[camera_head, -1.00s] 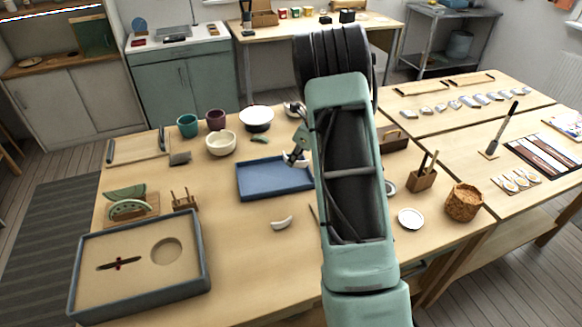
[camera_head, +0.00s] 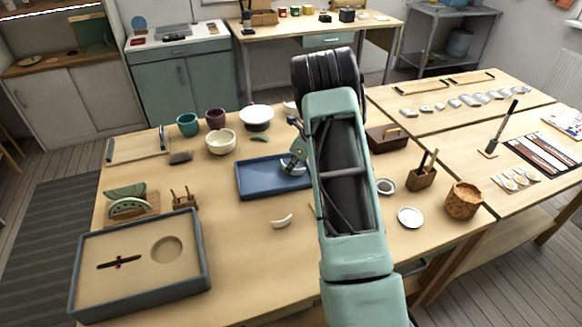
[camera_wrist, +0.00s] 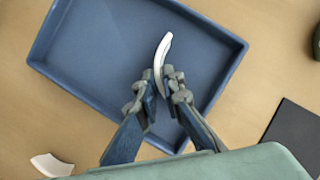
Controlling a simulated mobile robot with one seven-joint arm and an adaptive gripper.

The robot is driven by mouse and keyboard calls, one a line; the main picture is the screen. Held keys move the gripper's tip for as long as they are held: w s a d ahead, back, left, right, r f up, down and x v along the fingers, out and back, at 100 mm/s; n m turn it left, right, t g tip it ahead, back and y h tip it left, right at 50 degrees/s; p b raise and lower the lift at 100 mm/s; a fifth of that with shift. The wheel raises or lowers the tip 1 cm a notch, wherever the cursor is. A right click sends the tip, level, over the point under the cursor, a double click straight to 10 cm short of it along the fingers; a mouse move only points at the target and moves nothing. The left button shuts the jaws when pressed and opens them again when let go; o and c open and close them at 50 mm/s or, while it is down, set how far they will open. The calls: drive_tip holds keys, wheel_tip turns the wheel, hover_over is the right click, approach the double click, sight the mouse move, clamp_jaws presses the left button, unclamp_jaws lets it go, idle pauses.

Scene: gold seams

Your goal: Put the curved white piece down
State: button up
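The curved white piece (camera_wrist: 163,58) is a thin, glossy arc between the two fingers of my gripper (camera_wrist: 160,78) in the wrist view. The fingers are closed in on it from both sides near its lower half. The blue tray (camera_wrist: 85,70) lies beneath it. In the head view, my gripper (camera_head: 291,165) is over the right part of the blue tray (camera_head: 262,192), low near its floor. The piece shows there only as a small white bit. Whether it touches the tray floor I cannot tell.
Another curved white piece (camera_head: 282,221) lies on the table in front of the tray. A grey-rimmed box (camera_head: 204,262) stands front left. A cream bowl (camera_head: 220,143) and cups stand behind the tray. The tray's left part is clear.

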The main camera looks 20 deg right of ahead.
drive_tip(key=o, duration=0.4)
drive_tip(key=shift+o, duration=0.2)
drive_tip(key=shift+r, duration=0.3)
drive_tip(key=v, duration=1.1)
drive_tip(key=shift+s+d+r, duration=0.2)
drive_tip(key=shift+r, duration=0.1)
